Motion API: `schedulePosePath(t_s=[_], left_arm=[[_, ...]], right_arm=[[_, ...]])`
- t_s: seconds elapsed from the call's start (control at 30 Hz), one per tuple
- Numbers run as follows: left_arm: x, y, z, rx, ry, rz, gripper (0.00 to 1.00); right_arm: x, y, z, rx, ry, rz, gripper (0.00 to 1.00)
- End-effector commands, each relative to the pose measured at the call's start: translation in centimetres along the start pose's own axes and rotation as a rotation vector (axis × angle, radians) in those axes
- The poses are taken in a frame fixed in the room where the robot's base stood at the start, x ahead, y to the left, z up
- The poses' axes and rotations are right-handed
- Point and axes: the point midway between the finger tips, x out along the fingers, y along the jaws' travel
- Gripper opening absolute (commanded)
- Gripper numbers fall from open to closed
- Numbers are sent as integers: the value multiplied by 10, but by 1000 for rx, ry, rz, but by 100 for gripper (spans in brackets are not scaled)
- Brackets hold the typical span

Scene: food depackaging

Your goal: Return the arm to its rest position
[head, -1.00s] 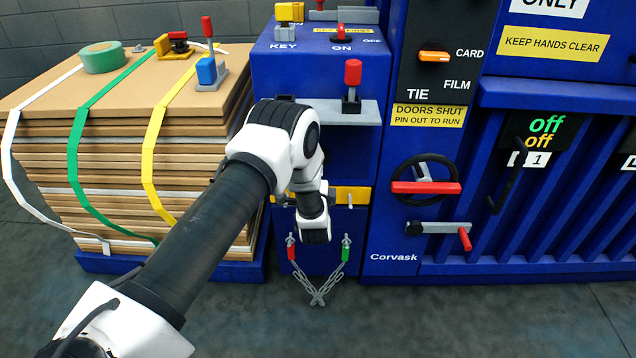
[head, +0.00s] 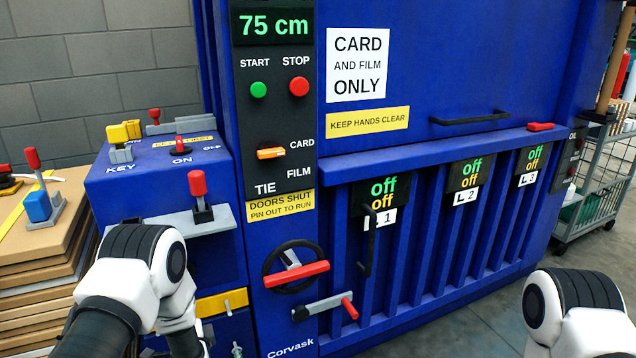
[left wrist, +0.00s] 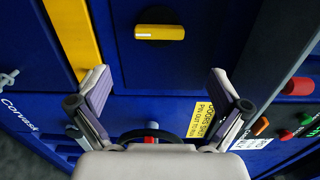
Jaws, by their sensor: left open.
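In the left wrist view my left gripper (left wrist: 158,80) is open, with its two fingers apart and nothing between them. A blue machine panel with a yellow knob (left wrist: 160,32) is in front of it, and a yellow bar (left wrist: 76,40) is beyond the left finger. In the head view my left arm (head: 130,270) is bent at the lower left, in front of the blue control cabinet (head: 120,200); its fingers are not seen there. Part of my right arm (head: 575,305) shows at the lower right; its gripper is out of view.
The blue baler (head: 450,240) fills the middle, with a handwheel (head: 296,268), a red-tipped crank (head: 325,306) and a red-topped lever (head: 200,190) near my left arm. Cardboard sheets (head: 40,270) are stacked at left. A wire cart (head: 595,200) stands at right.

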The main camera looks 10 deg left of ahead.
Motion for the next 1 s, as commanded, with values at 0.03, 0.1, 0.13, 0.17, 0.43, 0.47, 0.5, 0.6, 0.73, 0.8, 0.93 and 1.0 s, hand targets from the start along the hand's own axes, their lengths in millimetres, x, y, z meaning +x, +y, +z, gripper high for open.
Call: schedulePosePath(t_s=[0.03,0.1,0.13,0.17,0.43,0.47,0.5,0.6,0.73,0.8,0.93,1.0], left_arm=[[-6,-22,0,11,7,17,100],[-39,-25,1,52,59,135,100],[-62,-15,2,38,94,243,100],[-86,-1,3,-6,117,359,100],[-317,73,51,-547,-265,1277,100],[-338,75,58,-597,-360,1341,100],[-360,76,65,-656,-483,1400,100],[-385,76,74,-771,-707,1444,100],[-389,76,76,-842,-808,1425,100],[-389,76,76,-842,-808,1425,100],[-389,76,76,-842,-808,1425,100],[-389,76,76,-842,-808,1425,100]], right_arm=[[-29,0,0,0,1,0,0],[-64,0,0,0,1,0,0],[-78,-1,-1,0,2,0,0],[-86,-1,-1,0,3,0,0],[-107,-1,0,0,1,0,0],[-106,-1,0,0,1,0,0],[-104,-1,0,0,1,0,0],[-104,-1,0,0,1,0,0],[-104,-1,0,0,1,0,0],[-104,-1,0,0,1,0,0],[-104,-1,0,0,1,0,0],[-104,-1,0,0,1,0,0]])
